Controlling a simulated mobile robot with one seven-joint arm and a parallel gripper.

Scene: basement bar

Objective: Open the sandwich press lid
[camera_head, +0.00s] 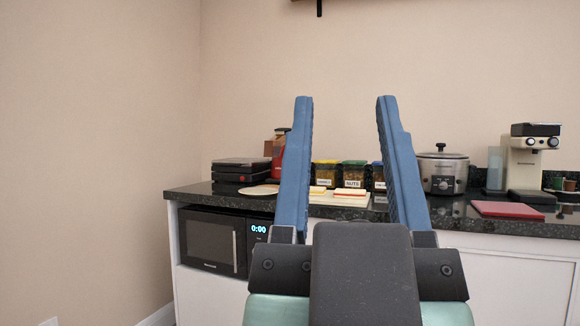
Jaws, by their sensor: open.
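The sandwich press (241,170) sits on the dark counter at its left end. It is black and flat, and its lid (241,163) looks shut, lying level over the base. My gripper (345,100) is in the middle of the view with its two blue fingers wide apart and nothing between them. It is in front of the counter, to the right of the press and not touching it. The press's handle cannot be made out at this size.
On the counter (460,214) are a round board (259,190), a red item (278,158), labelled jars (354,174), a board with sandwiches (340,199), a slow cooker (442,174), a red mat (506,209) and a coffee machine (530,157). A microwave (209,243) is below.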

